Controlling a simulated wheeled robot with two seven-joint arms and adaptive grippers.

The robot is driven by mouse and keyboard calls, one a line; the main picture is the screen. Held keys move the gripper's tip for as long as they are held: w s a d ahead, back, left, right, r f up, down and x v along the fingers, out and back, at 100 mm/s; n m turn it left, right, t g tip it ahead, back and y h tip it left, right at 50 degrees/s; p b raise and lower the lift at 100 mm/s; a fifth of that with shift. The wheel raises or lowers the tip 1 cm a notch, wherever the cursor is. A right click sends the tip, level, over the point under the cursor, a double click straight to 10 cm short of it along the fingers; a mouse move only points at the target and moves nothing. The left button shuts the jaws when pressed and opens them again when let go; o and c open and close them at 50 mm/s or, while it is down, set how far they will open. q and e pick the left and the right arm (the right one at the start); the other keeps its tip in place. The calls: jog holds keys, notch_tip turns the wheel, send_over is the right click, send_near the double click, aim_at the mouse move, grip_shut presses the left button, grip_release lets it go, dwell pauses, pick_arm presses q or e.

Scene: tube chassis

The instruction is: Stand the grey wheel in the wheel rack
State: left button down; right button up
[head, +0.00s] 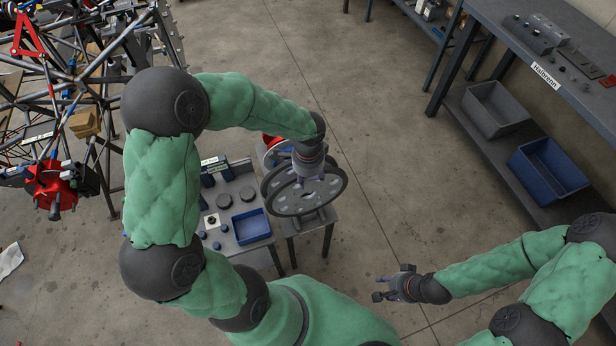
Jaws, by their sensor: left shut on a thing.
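The grey wheel (328,190), a large disc with a ring of holes, is at the end of my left arm in the middle of the head view. It is tilted towards the camera. My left gripper (307,180) is shut on it near its upper middle; the fingertips are partly hidden. A small grey stand (312,218), which looks like the wheel rack, is below it, mostly covered. I cannot tell whether the wheel touches the rack. My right gripper (380,288) is open and empty, over bare floor at the lower right.
A red and blue object (272,142) is just behind the wheel. A small table (240,258) to the left holds a blue tray (251,227) and dark round parts (224,201). A tube chassis (75,75) fills the upper left. A workbench (560,90) with bins stands at the right.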

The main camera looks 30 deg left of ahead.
pick_arm(q)
jog(key=shift+f+b, duration=0.45)
jog(key=shift+f, duration=0.5)
jog(key=shift+f+b, duration=0.65)
jog(key=shift+b, duration=0.05)
jog(key=c, duration=0.6)
grip_release()
notch_tip(320, 180, up, 12)
jog(key=shift+s+d+f, duration=0.1)
jog(key=shift+s, duration=0.05)
